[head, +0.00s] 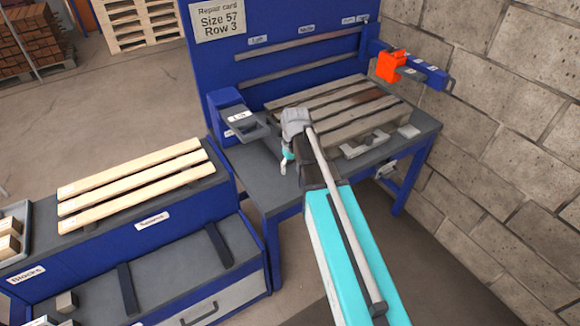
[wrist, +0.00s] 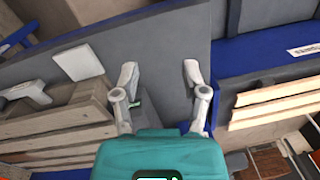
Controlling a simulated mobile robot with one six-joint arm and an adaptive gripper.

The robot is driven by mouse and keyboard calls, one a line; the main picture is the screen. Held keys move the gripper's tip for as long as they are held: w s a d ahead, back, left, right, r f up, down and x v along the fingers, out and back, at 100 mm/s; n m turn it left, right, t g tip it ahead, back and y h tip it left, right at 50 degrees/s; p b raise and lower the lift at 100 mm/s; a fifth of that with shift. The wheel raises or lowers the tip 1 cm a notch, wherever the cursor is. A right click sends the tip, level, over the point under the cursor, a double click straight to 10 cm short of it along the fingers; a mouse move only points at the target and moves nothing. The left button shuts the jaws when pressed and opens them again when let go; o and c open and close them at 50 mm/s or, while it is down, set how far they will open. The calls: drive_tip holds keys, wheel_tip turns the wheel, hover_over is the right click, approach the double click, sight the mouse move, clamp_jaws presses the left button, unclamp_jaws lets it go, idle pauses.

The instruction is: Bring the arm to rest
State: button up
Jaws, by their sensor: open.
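My gripper (wrist: 158,78) shows in the wrist view with its two fingers apart and nothing between them. Grey table surface lies behind the fingertips. In the head view my arm reaches up and away over the front of the blue workbench (head: 262,185), and the fingers are mostly hidden behind the wrist. A weathered wooden pallet (head: 345,112) lies on the bench, just beyond and right of my wrist. It also shows at the left of the wrist view (wrist: 60,130), apart from the fingers.
A blue cabinet (head: 45,258) with several pale boards (head: 130,185) on top stands at left. A blue bracket with a grey tray (head: 245,125) is left of my wrist. An orange block (head: 391,66) sits on a blue arm at back right. A block wall (head: 500,120) closes the right side.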

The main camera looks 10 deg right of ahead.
drive_tip(key=s+m+h, duration=0.1)
drive_tip(key=s, duration=1.1)
drive_tip(key=shift+s+a, duration=0.4)
drive_tip(key=shift+d, duration=0.1)
idle(0.5)
